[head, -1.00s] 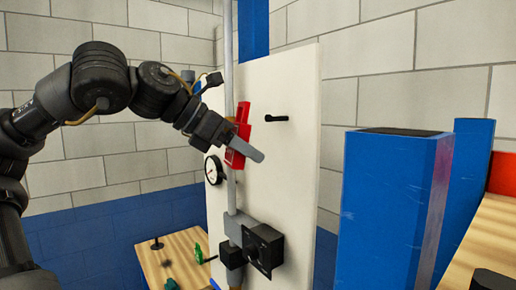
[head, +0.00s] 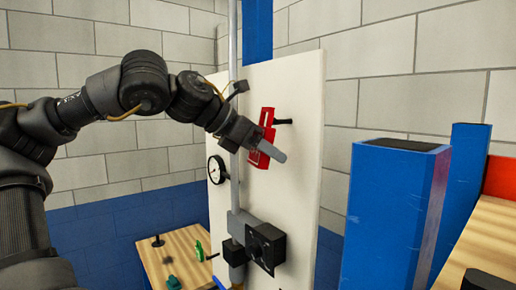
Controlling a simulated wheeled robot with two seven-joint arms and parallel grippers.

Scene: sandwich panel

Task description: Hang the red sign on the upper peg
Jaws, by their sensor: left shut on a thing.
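The red sign (head: 268,117) is a narrow red plate in front of the white panel, slightly tilted. My left gripper (head: 262,147) is shut on its lower part, with one grey finger pointing to the lower right. The black upper peg (head: 284,121) stands out on the panel just right of the sign's upper part. The sign covers the peg's left end. I cannot tell whether the peg passes through the sign or only lies behind it. My right gripper is not in view.
The white panel (head: 300,180) carries a grey vertical pipe (head: 234,190), a round gauge (head: 216,170) and a black box (head: 265,247). Blue posts (head: 395,220) stand close on the right. A wooden table (head: 175,255) with small parts is at lower left.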

